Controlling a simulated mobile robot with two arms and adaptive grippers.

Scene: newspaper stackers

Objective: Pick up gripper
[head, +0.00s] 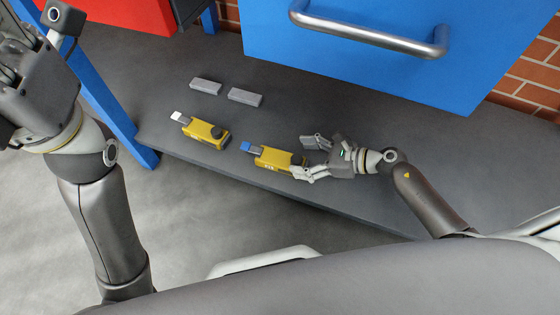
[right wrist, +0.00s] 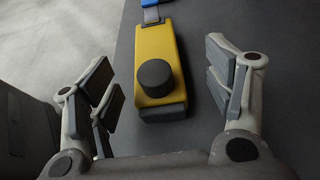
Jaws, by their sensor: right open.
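A yellow tool with a blue tip (head: 268,156) and a dark knob lies on the grey worktop (head: 200,160). In the right wrist view this yellow tool (right wrist: 155,50) lies between the fingers, knob end nearer the palm. My right gripper (head: 301,157) is open at the knob end of this tool, with one finger on each side; it holds nothing. The knob is mostly hidden in the head view. A second yellow tool with a white tip (head: 203,131) lies to its left. My left gripper (head: 25,85) shows only partly at the upper left; its jaws are unclear.
Two small grey blocks (head: 206,86) (head: 245,97) lie behind the yellow tools. A blue drawer front with a metal handle (head: 370,35) stands above the back of the worktop. A blue post (head: 115,110) stands at left. The worktop's front edge is close to the tools.

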